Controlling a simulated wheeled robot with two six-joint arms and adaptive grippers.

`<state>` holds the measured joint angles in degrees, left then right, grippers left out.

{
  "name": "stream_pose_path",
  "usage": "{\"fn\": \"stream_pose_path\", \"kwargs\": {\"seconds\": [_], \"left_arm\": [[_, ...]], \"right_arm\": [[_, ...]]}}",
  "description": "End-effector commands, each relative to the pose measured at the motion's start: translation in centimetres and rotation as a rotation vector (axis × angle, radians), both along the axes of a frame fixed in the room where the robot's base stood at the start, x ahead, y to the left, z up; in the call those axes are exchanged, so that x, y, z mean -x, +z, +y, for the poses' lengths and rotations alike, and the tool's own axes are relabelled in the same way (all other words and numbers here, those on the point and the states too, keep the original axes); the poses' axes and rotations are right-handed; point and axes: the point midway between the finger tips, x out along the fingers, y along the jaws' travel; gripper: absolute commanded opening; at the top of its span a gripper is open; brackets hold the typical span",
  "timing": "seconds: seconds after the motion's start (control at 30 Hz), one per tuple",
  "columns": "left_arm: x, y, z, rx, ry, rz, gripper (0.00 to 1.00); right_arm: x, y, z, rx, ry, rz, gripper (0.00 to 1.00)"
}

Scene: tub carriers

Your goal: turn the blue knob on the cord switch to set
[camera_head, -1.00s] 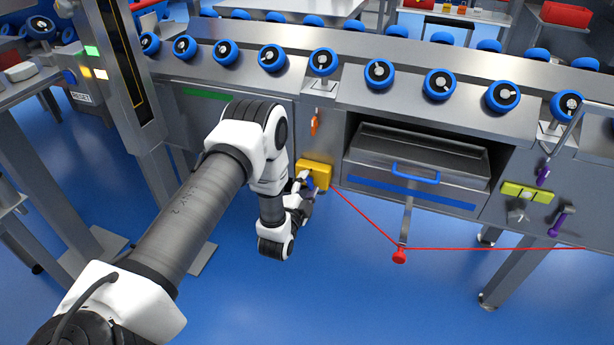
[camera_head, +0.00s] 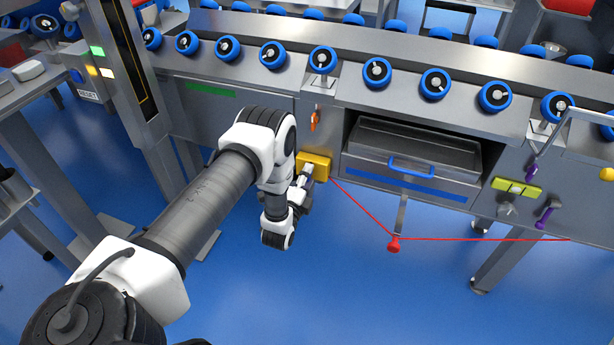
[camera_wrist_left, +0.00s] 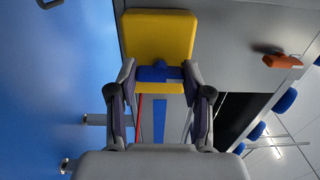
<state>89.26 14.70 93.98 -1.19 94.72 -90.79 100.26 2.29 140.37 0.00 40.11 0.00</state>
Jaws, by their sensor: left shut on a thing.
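The cord switch is a yellow box (camera_head: 317,160) on the front of the grey machine, left of the drawer, with a red cord running from it. In the left wrist view the yellow box (camera_wrist_left: 160,35) fills the upper middle. Its blue knob (camera_wrist_left: 158,73) sits between my left fingertips. My left gripper (camera_wrist_left: 158,78) is shut on the knob. In the head view my left gripper (camera_head: 306,176) is at the box, and the knob is hidden behind it. I cannot read any marking for the knob's setting. My right gripper is not in view.
An orange handle (camera_head: 315,120) is above the yellow box. The drawer with a blue handle (camera_head: 411,167) is to its right. The red cord passes a red knob (camera_head: 393,244) on a hanging lever. Blue floor is open below the machine.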

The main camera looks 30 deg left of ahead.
Motion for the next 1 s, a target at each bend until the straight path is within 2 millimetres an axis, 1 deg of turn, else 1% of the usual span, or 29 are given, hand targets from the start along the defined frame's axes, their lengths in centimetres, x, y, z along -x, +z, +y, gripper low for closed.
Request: {"fn": "stream_pose_path", "kwargs": {"seconds": [0.27,0.3,0.33,0.67,0.77,1.0], "left_arm": [[0.0,0.0,0.0,-0.001,0.000,0.000,0.15],[0.0,0.0,0.0,-0.001,0.000,0.000,0.64],[0.0,0.0,0.0,-0.001,0.000,0.000,0.74],[0.2,0.0,0.0,0.000,0.000,0.001,0.75],[1.2,-0.1,-0.3,0.001,0.000,0.003,0.75],[5.8,-0.1,-1.4,0.001,-0.001,0.004,0.75]], "right_arm": [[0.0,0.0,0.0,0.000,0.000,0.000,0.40],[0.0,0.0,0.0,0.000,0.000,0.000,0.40],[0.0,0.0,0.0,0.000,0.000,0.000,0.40],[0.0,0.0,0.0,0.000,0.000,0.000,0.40],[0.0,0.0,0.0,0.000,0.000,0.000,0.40],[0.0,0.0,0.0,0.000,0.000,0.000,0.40]]}}
